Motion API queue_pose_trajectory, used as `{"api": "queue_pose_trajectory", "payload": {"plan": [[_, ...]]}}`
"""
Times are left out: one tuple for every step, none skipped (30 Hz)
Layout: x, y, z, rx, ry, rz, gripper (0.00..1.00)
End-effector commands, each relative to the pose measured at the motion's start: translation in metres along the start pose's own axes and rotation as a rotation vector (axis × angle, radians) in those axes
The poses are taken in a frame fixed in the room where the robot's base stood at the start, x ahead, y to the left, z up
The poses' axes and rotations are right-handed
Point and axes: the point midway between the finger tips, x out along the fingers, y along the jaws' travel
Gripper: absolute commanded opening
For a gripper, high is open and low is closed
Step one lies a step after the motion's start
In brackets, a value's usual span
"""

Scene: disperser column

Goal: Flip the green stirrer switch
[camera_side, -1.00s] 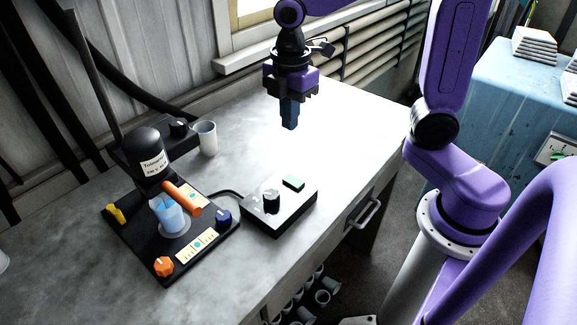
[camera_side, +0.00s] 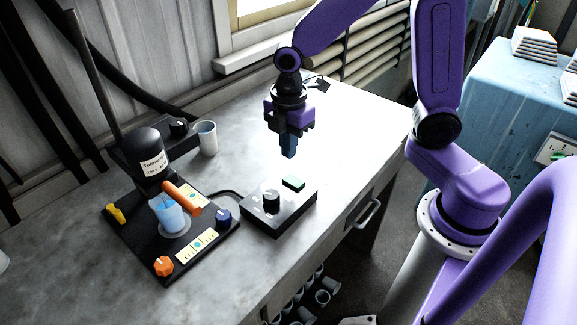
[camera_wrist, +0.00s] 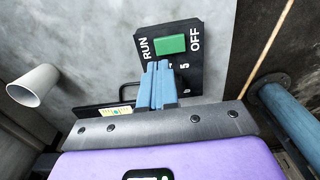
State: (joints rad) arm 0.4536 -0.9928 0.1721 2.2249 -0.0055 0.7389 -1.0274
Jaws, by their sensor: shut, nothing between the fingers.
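The green stirrer switch (camera_side: 293,182) sits on top of a black control box (camera_side: 301,202), beside a black knob (camera_side: 271,199). In the wrist view the green switch (camera_wrist: 171,44) lies between the printed words RUN and OFF, just beyond my fingertips. My gripper (camera_side: 288,153) is shut and empty, its blue fingers pointing down above the box with a gap to the switch. In the wrist view my gripper (camera_wrist: 158,68) covers part of the box face below the switch, including most of the knob area.
Left of the box stands the stirrer unit with a black base (camera_side: 129,228), a beaker of blue liquid (camera_side: 168,214), an orange knob (camera_side: 164,267) and a blue knob (camera_side: 223,219). A white cup (camera_side: 206,138) stands behind. The table right of the box is clear.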

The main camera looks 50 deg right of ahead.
Motion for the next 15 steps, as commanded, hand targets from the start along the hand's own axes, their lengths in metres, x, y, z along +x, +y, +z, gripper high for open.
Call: {"api": "queue_pose_trajectory", "payload": {"plan": [[0.010, -0.001, 0.001, 0.000, -0.003, -0.005, 0.00], [0.015, -0.001, 0.001, 0.000, -0.003, -0.005, 0.00], [0.022, -0.001, 0.001, 0.000, -0.004, -0.006, 0.00], [0.027, -0.001, 0.001, 0.000, -0.003, -0.005, 0.00], [0.031, -0.001, 0.001, 0.000, -0.003, -0.005, 0.00], [0.036, -0.001, 0.001, 0.000, -0.003, -0.004, 0.00], [0.040, -0.001, 0.001, 0.000, -0.003, -0.004, 0.00], [0.043, -0.001, 0.001, 0.000, -0.002, -0.003, 0.00], [0.048, -0.001, 0.000, 0.000, -0.002, -0.003, 0.00], [0.050, 0.000, 0.000, 0.000, -0.002, -0.002, 0.00], [0.053, 0.000, 0.000, -0.001, -0.002, -0.002, 0.00], [0.056, 0.000, 0.000, -0.001, -0.001, -0.002, 0.00], [0.058, 0.000, 0.000, -0.001, -0.001, -0.001, 0.00], [0.059, 0.000, 0.000, 0.000, -0.001, -0.001, 0.00], [0.060, 0.000, 0.000, 0.000, -0.001, -0.001, 0.00]]}}
